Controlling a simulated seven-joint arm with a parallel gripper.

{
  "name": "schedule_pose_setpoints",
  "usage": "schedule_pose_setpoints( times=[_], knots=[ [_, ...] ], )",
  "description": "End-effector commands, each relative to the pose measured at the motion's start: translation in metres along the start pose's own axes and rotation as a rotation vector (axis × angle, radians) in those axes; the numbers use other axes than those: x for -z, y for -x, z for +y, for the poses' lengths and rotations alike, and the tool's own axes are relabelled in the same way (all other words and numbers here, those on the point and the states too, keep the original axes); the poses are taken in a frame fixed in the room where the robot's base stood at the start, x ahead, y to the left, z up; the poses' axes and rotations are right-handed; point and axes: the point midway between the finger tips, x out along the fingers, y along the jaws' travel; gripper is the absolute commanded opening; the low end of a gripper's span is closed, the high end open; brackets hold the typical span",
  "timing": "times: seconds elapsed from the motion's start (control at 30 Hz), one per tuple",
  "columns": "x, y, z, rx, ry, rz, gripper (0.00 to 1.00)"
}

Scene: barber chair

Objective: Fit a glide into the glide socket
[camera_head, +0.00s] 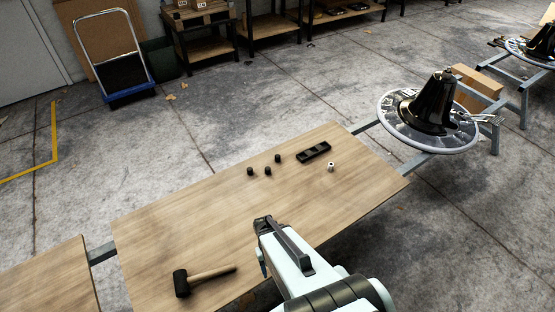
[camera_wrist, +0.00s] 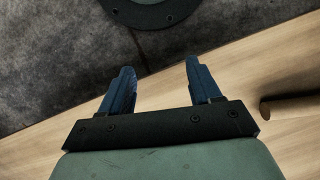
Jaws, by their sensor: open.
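Several small black cylinders that look like glides, one of them here (camera_head: 267,171), stand on the wooden table in the head view. A black holder with compartments (camera_head: 318,151) lies to their right, and a small pale metal piece (camera_head: 331,166) stands beside it. A round chair base (camera_head: 392,122) with a dark shiny column (camera_head: 433,105) rests on a metal stand beyond the table. I cannot make out the glide socket. My gripper (camera_head: 263,223) is above the table's near side, well apart from the glides. In the wrist view my gripper (camera_wrist: 158,68) is open, with nothing between its fingers.
A black-headed mallet (camera_head: 182,284) lies at the table's near left; a wooden handle (camera_wrist: 288,105) shows in the wrist view. The table's middle (camera_head: 205,215) is clear. A cart (camera_head: 128,93), shelves and another stand with a chair base (camera_head: 525,50) are further away.

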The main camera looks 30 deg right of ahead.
Motion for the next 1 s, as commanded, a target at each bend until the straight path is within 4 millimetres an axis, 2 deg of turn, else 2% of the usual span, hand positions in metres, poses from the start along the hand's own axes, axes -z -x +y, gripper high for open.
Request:
schedule_pose_setpoints(
  times=[0.03, 0.27, 0.47, 0.67, 0.9, 1.0],
  knots=[
    [0.025, 0.011, 0.009, 0.01, -0.023, 0.029, 0.63],
    [0.113, 0.064, 0.051, 0.047, -0.113, 0.145, 0.63],
    [0.192, 0.122, 0.1, 0.076, -0.188, 0.245, 0.63],
    [0.268, 0.192, 0.158, 0.111, -0.299, 0.34, 0.63],
    [0.362, 0.289, 0.225, 0.197, -0.577, 0.43, 0.63],
    [0.399, 0.324, 0.238, 0.255, -0.741, 0.442, 0.63]
  ],
)
